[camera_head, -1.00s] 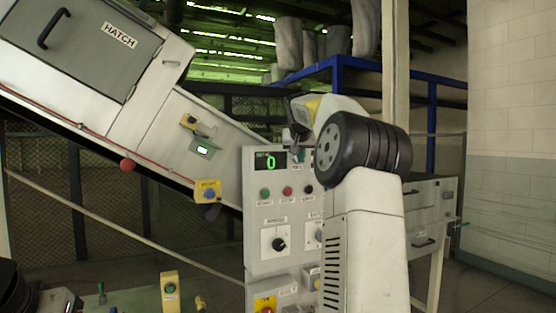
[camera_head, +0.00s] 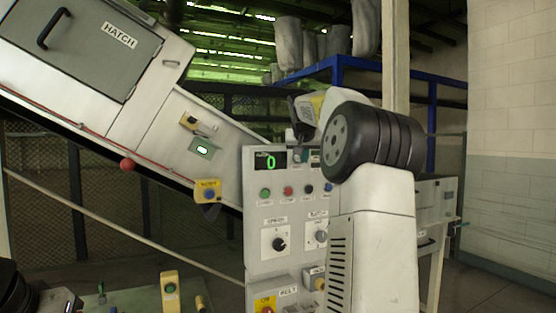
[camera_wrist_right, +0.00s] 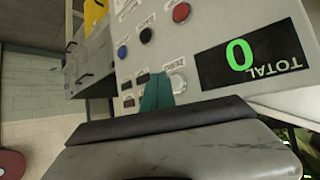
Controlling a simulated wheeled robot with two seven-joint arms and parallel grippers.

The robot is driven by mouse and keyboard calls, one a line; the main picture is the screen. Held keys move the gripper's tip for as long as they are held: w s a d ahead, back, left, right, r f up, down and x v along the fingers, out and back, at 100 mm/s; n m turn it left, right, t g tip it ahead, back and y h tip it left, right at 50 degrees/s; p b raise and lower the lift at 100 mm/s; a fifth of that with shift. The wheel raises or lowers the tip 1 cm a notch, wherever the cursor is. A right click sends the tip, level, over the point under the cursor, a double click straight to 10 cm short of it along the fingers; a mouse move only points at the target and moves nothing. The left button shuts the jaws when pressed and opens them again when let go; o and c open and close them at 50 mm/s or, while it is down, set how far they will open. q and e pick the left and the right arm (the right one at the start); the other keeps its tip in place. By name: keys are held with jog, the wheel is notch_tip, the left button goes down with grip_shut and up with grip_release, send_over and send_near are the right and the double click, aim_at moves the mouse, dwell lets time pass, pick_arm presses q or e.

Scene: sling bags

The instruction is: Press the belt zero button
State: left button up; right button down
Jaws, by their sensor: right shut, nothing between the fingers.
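A grey control panel (camera_head: 255,225) stands in front of me with a display (camera_head: 270,160) reading a green 0. Below the display is a row of buttons: green (camera_head: 265,193), red (camera_head: 288,191), black (camera_head: 309,189) and blue (camera_head: 329,187). The right wrist view shows a pale round button (camera_wrist_right: 178,81) beside the display (camera_wrist_right: 250,55); its label is too blurred to read, so I cannot tell which button is belt zero. My right gripper (camera_wrist_right: 156,92) is shut and empty, its teal tips close to the pale button; contact is unclear. My left arm shows partly at bottom left.
A sloped conveyor with a hatch (camera_head: 85,45) rises to the left. A yellow post with a green button (camera_head: 169,289) stands at the bottom.

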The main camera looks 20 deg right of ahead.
jog(key=shift+s+d, duration=0.2)
jog(key=shift+s, duration=2.1)
